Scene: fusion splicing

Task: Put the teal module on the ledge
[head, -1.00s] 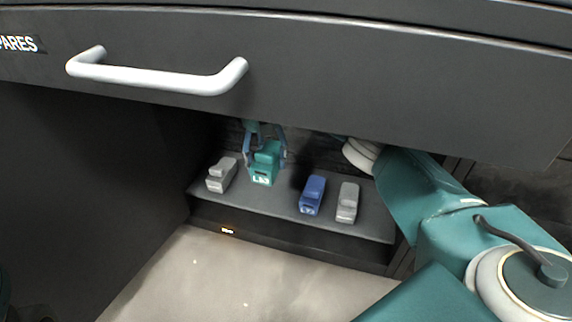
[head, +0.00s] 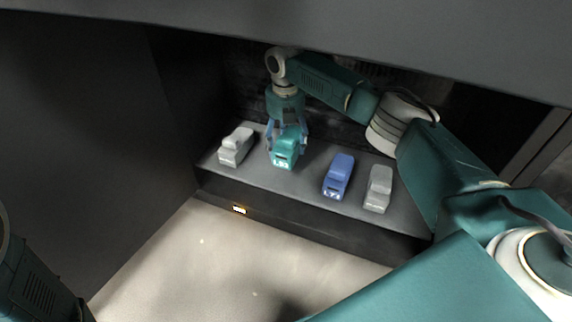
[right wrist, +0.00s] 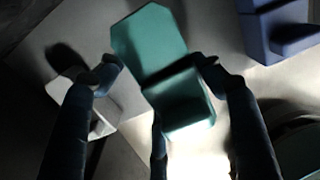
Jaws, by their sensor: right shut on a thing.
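The teal module (head: 285,151), with white lettering on its front, is at the ledge (head: 312,185) under the overhang, between a grey module and the blue one. My right gripper (head: 288,138) reaches down on it from above and is shut on it. In the right wrist view the teal module (right wrist: 165,70) sits between the fingers (right wrist: 160,75). I cannot tell whether its underside touches the ledge. My left arm shows at the lower left of the head view, but its gripper is not in view.
A grey module (head: 236,146) stands left of the teal one. A blue module (head: 339,177) and another grey module (head: 378,189) stand to its right. A dark side wall (head: 95,130) bounds the left, and a dark overhang (head: 300,25) crosses the top. The pale floor (head: 210,265) in front is clear.

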